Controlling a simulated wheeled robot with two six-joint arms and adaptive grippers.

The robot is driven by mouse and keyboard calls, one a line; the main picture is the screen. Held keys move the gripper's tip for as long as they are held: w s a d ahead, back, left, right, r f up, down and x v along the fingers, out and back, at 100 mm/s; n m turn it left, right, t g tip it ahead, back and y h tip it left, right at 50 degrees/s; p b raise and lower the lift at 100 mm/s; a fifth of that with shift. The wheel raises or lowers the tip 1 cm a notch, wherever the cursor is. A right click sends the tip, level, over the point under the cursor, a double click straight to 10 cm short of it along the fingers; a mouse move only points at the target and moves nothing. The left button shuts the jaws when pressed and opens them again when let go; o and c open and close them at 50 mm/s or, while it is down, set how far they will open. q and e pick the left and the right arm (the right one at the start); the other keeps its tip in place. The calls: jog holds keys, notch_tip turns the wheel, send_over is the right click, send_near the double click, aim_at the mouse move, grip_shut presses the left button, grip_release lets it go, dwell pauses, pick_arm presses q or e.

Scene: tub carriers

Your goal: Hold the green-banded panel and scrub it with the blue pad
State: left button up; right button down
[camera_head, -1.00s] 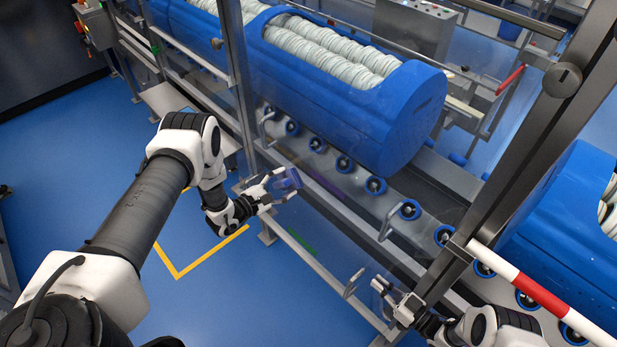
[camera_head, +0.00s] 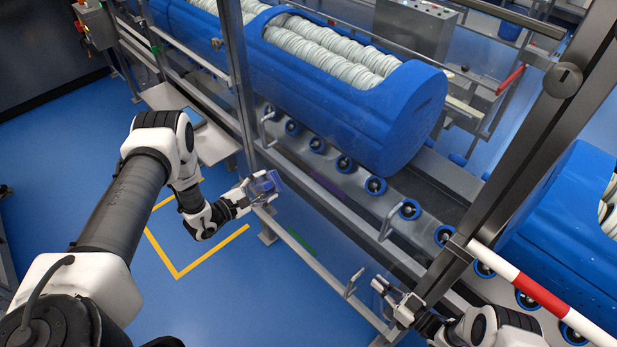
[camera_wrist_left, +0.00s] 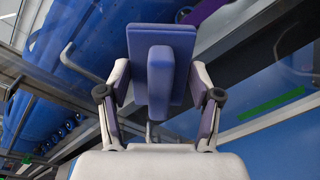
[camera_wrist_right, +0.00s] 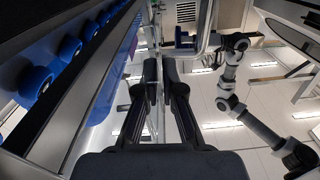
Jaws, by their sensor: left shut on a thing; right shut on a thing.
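The green-banded panel is clear and hard to outline; its green band (camera_head: 301,242) shows low in the head view, and again at the right of the left wrist view (camera_wrist_left: 272,104). My left gripper (camera_head: 250,190) is shut on the blue pad (camera_head: 267,183), above and left of the band. In the left wrist view the pad (camera_wrist_left: 176,40) is a flat plate with a raised grip between the fingers. Contact with the panel cannot be told. My right gripper (camera_head: 386,289) is low right, its fingers (camera_wrist_right: 160,72) closed on a thin bar that seems to be the panel's edge or handle.
A purple band (camera_head: 328,187) lies behind the green one. A large blue tub (camera_head: 390,125) with white rolls rests on blue rollers (camera_head: 345,164). A metal post (camera_head: 525,150) and red-white bar (camera_head: 535,290) stand right. Blue floor (camera_head: 215,300) is open at left.

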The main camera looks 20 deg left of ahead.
dwell(0.4)
jog(key=c, duration=1.2)
grip_release()
jog(key=shift+c, duration=0.2)
jog(key=v, duration=1.2)
